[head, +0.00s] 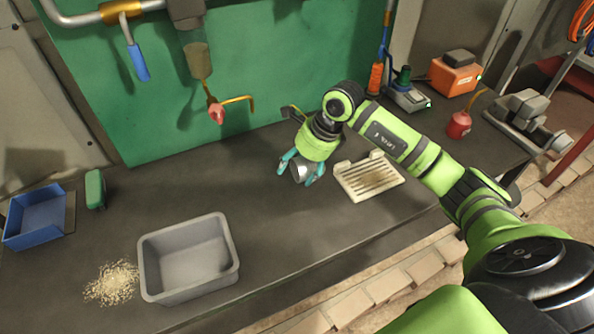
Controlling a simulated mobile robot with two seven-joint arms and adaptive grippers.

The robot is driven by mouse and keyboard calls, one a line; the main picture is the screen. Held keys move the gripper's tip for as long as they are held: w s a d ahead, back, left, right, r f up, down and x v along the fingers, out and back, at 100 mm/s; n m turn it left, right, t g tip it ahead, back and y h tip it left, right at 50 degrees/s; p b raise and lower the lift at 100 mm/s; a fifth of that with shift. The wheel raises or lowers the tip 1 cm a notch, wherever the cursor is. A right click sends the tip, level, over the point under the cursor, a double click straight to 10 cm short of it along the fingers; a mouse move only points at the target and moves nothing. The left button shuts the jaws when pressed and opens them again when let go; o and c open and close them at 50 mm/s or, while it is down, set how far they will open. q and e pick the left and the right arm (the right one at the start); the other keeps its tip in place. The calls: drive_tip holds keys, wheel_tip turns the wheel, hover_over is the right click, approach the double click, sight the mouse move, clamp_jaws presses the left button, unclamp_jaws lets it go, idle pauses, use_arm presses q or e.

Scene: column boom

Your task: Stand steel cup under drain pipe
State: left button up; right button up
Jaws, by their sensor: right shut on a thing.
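The small steel cup (298,172) is between the teal fingertips of my right gripper (301,170), which is shut on it. The cup is tilted and partly hidden by the fingers; I cannot tell whether it touches the bench. A thin brass drain pipe (206,88) hangs from a clear bowl in front of the green panel. It has a red part (216,112) and a yellow hooked piece at its lower end. The gripper is to the right of the pipe and lower in the picture. My left gripper is not in view.
A white slatted tray (369,178) lies right of the gripper. A grey bin (188,258), spilled granules (112,284), a blue bin (38,216) and a green case (95,189) are on the left. A red oil can (459,124) stands at right. The bench below the pipe is clear.

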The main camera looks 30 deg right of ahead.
sight(298, 177)
drive_tip(key=shift+w+a+f, duration=0.15)
drive_tip(key=shift+w, duration=0.05)
wheel_tip(298, 177, down, 3)
drive_tip(key=shift+f+p, duration=0.1)
drive_tip(key=shift+p, duration=0.75)
drive_tip(key=shift+f, duration=0.6)
drive_tip(key=o, duration=1.3)
drive_tip(key=shift+r, duration=0.1)
